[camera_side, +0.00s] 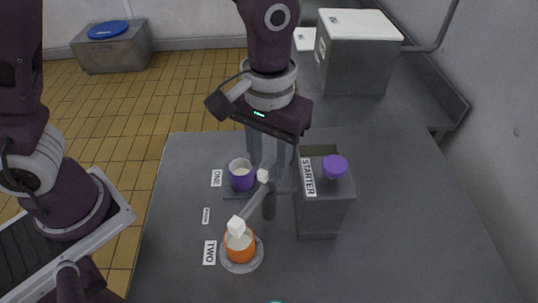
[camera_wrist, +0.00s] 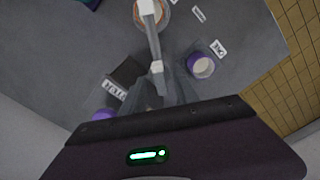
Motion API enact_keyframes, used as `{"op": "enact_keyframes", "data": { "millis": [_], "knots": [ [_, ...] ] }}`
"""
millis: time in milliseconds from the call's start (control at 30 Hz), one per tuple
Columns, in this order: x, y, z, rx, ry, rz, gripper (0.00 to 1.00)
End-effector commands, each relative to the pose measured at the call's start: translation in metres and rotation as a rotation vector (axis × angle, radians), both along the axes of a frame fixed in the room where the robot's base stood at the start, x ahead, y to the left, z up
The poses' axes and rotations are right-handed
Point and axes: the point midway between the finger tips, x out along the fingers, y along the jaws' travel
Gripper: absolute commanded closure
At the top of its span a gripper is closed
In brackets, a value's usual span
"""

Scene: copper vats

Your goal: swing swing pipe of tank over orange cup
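The tank (camera_side: 322,205), a grey box labelled STARTER with a purple knob (camera_side: 335,166), stands right of centre in the side view. Its grey swing pipe (camera_side: 257,203) slants from a white block (camera_side: 263,175) to a white end block (camera_side: 236,227), which appears over the orange cup (camera_side: 240,250). In the wrist view the pipe (camera_wrist: 153,42) runs up to the orange cup (camera_wrist: 166,18), partly covering it. My gripper (camera_side: 268,172) points down near the pipe's inner block, its fingers apart. Contact with the pipe is unclear.
A purple cup (camera_side: 241,178) with pale contents stands on a dark base by label ONE, close left of my gripper. The orange cup stands on a round grey plate (camera_side: 243,267) by label TWO. The table's right side (camera_side: 410,220) is clear.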

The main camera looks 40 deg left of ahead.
Motion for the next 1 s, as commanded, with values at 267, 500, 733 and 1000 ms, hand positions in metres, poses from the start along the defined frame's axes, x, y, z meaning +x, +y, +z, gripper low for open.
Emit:
{"op": "enact_keyframes", "data": {
  "millis": [267, 500, 733, 1000],
  "knots": [
    [0.001, 0.0, 0.015, -0.002, -0.002, -0.001, 0.64],
    [0.0, 0.0, 0.062, -0.002, -0.002, 0.0, 0.64],
    [0.0, 0.0, 0.071, 0.0, 0.0, 0.0, 0.64],
    [-0.009, 0.027, 0.092, -0.031, -0.05, -0.012, 0.64]
  ]
}}
